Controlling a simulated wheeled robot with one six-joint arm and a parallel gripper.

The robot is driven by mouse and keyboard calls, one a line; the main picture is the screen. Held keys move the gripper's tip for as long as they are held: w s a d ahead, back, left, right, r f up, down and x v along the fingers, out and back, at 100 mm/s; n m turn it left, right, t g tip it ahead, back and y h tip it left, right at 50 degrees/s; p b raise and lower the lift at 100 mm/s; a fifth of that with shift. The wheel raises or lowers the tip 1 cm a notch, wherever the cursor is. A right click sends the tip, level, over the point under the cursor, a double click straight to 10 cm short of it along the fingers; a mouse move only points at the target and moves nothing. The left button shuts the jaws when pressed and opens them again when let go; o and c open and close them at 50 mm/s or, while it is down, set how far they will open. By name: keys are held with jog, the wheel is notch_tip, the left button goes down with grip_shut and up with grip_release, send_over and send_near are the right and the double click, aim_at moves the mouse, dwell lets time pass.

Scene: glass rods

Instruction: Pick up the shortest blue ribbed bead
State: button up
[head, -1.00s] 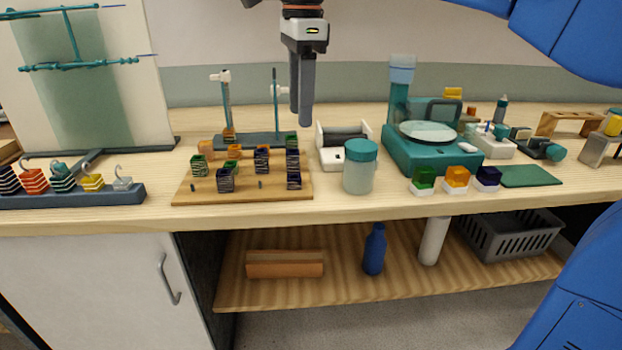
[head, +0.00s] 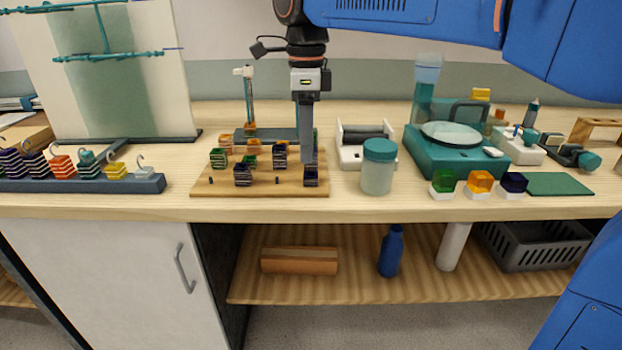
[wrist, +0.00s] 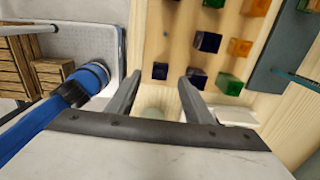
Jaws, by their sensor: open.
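Three blue ribbed beads show on the wooden peg board (head: 225,188): one at the front left (head: 243,174), one further back (head: 280,154) and one at the front right (head: 311,177). The front two look shorter than the back one; which is shortest I cannot tell. My gripper (head: 307,160) points down over the board's right side, its fingers just above or behind the front right bead and hiding what is behind. In the wrist view my gripper (wrist: 160,77) is open, and a dark blue bead (wrist: 160,70) appears between and beyond the fingertips. Nothing is held.
Green (head: 218,157) and orange (head: 226,141) beads stand close by on the board. A teal-lidded jar (head: 378,168) and a white device (head: 352,150) stand to the right. A rack with hooked weights (head: 150,184) lies left. A stand (head: 250,105) rises behind.

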aim_at(311, 179)
jog(key=shift+d+f, duration=0.2)
jog(key=shift+f, duration=1.5)
jog(key=shift+d+f, duration=0.2)
jog(key=shift+f, duration=1.5)
jog(key=c, duration=1.1)
